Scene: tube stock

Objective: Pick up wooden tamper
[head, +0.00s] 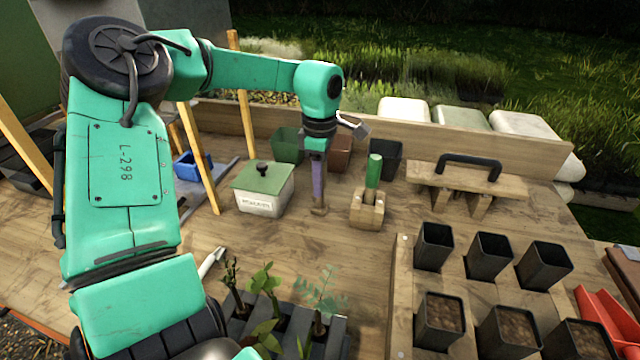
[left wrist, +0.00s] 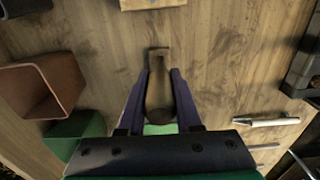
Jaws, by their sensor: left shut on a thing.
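The wooden tamper is a brown wooden piece, showing just under my left gripper (head: 318,190) in the head view. In the left wrist view the tamper (left wrist: 158,85) lies between the two purple fingers, and my left gripper (left wrist: 158,95) is shut on it. Its lower end (head: 320,211) is at or just above the wooden table; I cannot tell whether it touches. The fingers hide much of it. My right gripper is in neither view.
A green-lidded box (head: 262,190) stands left of the gripper. A green-handled tool in a wooden block (head: 367,212) stands right. Green (head: 287,145) and brown pots (head: 339,152) stand behind. Seedlings in a dark rack (head: 278,335) and a wooden tray with black pots (head: 403,300) are in front.

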